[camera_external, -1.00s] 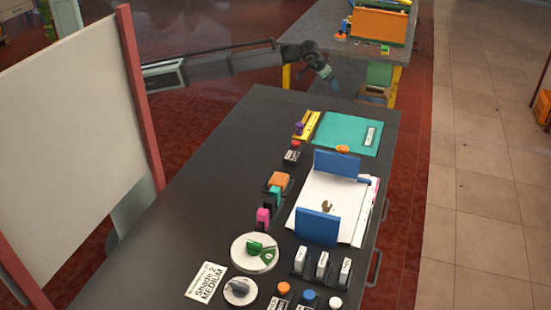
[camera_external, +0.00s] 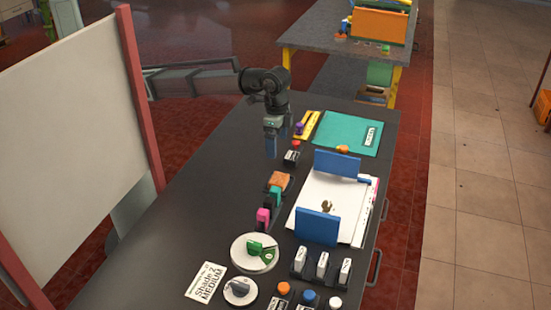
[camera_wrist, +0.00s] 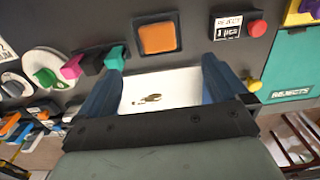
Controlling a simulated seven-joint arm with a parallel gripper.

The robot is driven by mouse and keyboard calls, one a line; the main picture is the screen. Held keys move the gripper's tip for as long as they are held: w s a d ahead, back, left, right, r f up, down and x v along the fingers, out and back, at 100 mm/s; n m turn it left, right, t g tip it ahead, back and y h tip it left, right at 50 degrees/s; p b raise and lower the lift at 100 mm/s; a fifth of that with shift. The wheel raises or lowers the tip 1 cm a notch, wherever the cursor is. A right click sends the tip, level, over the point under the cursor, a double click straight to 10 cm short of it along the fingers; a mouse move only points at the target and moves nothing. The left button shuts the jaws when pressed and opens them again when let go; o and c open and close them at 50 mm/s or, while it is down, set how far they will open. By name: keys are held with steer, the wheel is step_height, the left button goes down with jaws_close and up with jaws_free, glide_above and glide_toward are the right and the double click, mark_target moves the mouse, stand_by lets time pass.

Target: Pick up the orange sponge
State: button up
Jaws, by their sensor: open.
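The orange sponge (camera_external: 281,179) sits in a shallow dark holder on the black table, left of the white papers. In the wrist view the sponge (camera_wrist: 157,38) is an orange square at top centre, fully visible, just beyond the space between the fingertips. My gripper (camera_external: 276,146) points down above the table, up-picture from the sponge and apart from it. In the wrist view my gripper (camera_wrist: 162,65) shows two blue fingers spread wide with nothing held between them.
Two upright blue panels (camera_external: 317,228) flank the white papers (camera_external: 312,195). A teal mat (camera_external: 348,133) lies beyond. The table's left side is clear.

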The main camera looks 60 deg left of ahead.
mark_target(276, 177)
steer(key=f, duration=1.3)
steer(key=shift+s+d+f, duration=0.1)
steer(key=shift+s+f, duration=0.15)
steer(key=shift+f, duration=0.15)
steer(key=shift+c, duration=0.2)
steer(key=c, duration=1)
steer(key=shift+r, duration=0.15)
step_height(276, 177, up, 10)
steer(key=shift+f, duration=0.1)
